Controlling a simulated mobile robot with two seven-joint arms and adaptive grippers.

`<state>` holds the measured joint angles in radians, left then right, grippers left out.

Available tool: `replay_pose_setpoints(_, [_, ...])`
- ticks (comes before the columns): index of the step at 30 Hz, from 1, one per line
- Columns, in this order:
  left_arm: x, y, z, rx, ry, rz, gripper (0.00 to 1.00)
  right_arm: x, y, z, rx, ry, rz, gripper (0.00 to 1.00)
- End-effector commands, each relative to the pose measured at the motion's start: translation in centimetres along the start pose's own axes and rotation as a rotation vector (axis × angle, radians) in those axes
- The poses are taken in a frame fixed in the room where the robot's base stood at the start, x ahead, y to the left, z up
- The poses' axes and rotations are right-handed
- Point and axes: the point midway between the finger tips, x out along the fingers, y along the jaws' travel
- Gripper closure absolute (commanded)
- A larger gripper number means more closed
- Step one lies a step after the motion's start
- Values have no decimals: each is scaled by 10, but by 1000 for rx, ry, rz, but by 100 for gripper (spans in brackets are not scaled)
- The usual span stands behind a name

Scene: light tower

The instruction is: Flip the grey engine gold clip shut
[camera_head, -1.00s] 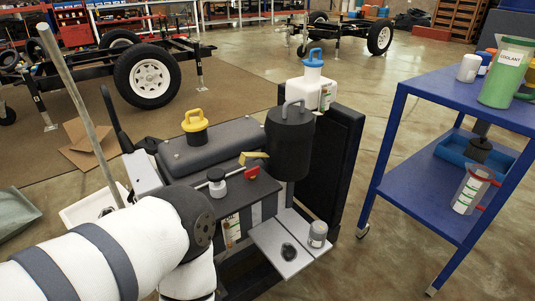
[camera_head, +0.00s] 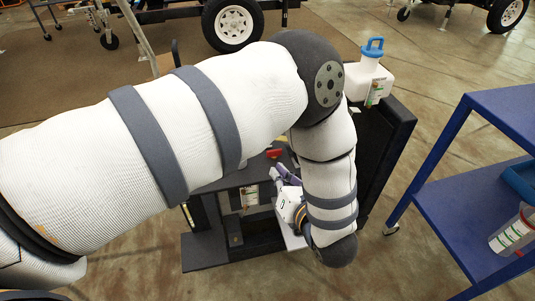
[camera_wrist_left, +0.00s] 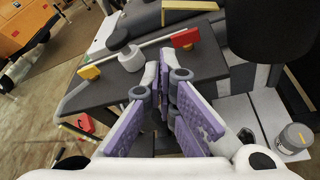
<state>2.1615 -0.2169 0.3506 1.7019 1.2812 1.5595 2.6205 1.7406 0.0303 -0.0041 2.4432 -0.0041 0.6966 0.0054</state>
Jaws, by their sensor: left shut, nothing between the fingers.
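The gold clip (camera_wrist_left: 190,5) is a flat gold bar at the top edge of the left wrist view, beside the dark grey canister (camera_wrist_left: 268,28). Whether it lies flat or stands up I cannot tell. In the head view my own arm covers most of the engine. My left gripper (camera_wrist_left: 167,80) has purple finger pads and is shut and empty over the engine's dark top (camera_wrist_left: 205,62). It lies below the clip in the wrist picture, apart from it. In the head view the gripper (camera_head: 281,178) shows small beside my forearm. My right gripper is not in view.
A grey jar (camera_wrist_left: 293,138) stands on a light shelf. A white jug (camera_head: 370,84) with blue cap and a blue cart (camera_head: 430,180) stand right.

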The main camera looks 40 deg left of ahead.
Motion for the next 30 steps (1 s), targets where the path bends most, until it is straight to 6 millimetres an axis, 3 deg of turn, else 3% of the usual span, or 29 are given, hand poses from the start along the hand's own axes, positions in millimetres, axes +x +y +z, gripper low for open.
replay_pose_setpoints(7, [12, 0, -2, 4, 1, -1, 100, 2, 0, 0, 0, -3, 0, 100])
replay_pose_setpoints(15, [66, 0, -2, 5, 1, 0, 100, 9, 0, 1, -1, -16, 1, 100])
replay_pose_setpoints(21, [94, -1, -2, 6, 1, -2, 100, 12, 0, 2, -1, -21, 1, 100])
replay_pose_setpoints(30, [101, -1, -1, 6, 0, -3, 100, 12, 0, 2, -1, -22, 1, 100])
